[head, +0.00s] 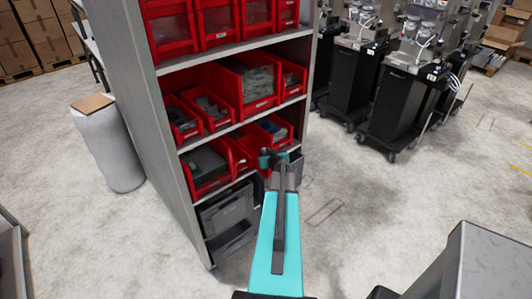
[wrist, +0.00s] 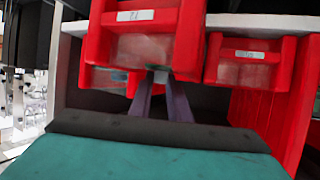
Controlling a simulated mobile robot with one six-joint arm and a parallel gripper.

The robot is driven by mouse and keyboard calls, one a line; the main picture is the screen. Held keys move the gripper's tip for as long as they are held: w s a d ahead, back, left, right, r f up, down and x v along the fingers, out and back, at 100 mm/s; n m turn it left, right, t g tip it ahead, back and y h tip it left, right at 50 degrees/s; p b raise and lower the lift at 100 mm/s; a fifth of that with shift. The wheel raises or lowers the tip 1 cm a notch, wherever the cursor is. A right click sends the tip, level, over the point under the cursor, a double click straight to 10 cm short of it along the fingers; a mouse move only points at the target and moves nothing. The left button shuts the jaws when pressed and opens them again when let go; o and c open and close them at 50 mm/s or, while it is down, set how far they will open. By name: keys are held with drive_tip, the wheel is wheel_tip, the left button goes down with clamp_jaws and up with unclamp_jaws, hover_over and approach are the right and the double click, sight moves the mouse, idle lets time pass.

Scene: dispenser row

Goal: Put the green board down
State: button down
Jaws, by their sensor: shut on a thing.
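My gripper (head: 272,160) is at the front of the shelf rack, by the red bins of the lower shelf. In the wrist view its two dark fingers (wrist: 163,88) reach forward and close together on a small grey-green piece (wrist: 160,76), taken to be the green board. Only a little of it shows, just below a red bin front, and I cannot tell whether it touches the bin. In the head view the held piece cannot be made out behind my gripper. A dark green flat thing (head: 204,160) lies in a red bin on the lower shelf.
The grey rack (head: 165,150) holds several red bins (head: 250,88) on its shelves, with grey crates (head: 226,210) at the bottom. A labelled red bin (wrist: 243,60) is to the right of my fingers. Black carts (head: 400,105) stand at the right. The floor (head: 340,200) between is clear.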

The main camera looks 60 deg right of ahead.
drive_tip(key=shift+f, duration=0.35)
drive_tip(key=c, duration=1.7)
unclamp_jaws()
drive_tip(key=shift+o, duration=0.2)
drive_tip(key=shift+r, duration=0.15)
drive_tip(key=shift+r, duration=0.5)
drive_tip(key=b+v, duration=0.1)
drive_tip(key=v, duration=1.1)
drive_tip(key=shift+s, duration=0.1)
